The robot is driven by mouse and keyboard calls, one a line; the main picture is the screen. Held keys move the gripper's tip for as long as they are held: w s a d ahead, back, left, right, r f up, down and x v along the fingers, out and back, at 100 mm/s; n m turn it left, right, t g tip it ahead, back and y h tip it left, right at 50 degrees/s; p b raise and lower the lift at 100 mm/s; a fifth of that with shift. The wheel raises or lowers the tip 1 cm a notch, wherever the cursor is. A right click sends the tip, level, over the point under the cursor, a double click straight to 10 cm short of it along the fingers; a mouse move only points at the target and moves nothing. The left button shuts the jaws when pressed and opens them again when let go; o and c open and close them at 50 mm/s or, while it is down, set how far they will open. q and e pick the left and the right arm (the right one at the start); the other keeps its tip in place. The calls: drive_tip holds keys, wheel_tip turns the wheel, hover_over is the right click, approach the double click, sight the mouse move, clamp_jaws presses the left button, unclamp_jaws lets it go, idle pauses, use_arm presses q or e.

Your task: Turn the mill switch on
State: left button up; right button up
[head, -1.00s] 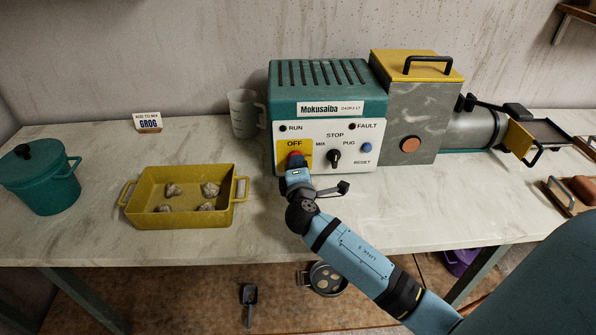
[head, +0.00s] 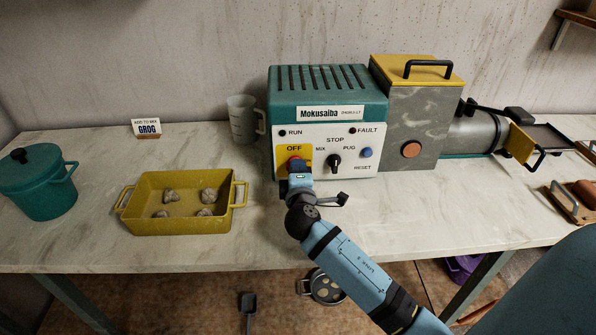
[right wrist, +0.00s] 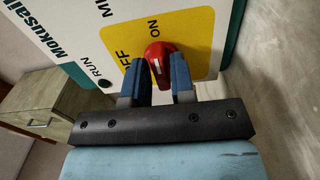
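The mill switch is a red knob (head: 294,164) on a yellow plate (head: 306,152) marked OFF above it in the head view. In the right wrist view the red knob (right wrist: 162,56) sits between the two blue fingers of my right gripper (right wrist: 160,75), which fill in on both sides of it. ON is printed on the plate beside OFF. The knob's white mark shows, but which label it points to is unclear. My right gripper (head: 297,178) reaches the panel from below in the head view. My left gripper is not in view.
A black selector (head: 335,160) and a blue reset button (head: 366,153) lie right of the switch. On the bench left are a yellow tray (head: 127,212) with several lumps, a teal pot (head: 50,195) and a clear jug (head: 241,118). The bench front is clear.

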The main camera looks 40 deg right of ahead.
drive_tip(key=shift+o, duration=1.1)
drive_tip(key=v, duration=1.3)
drive_tip(key=shift+s+a, duration=0.15)
drive_tip(key=shift+s, duration=0.25)
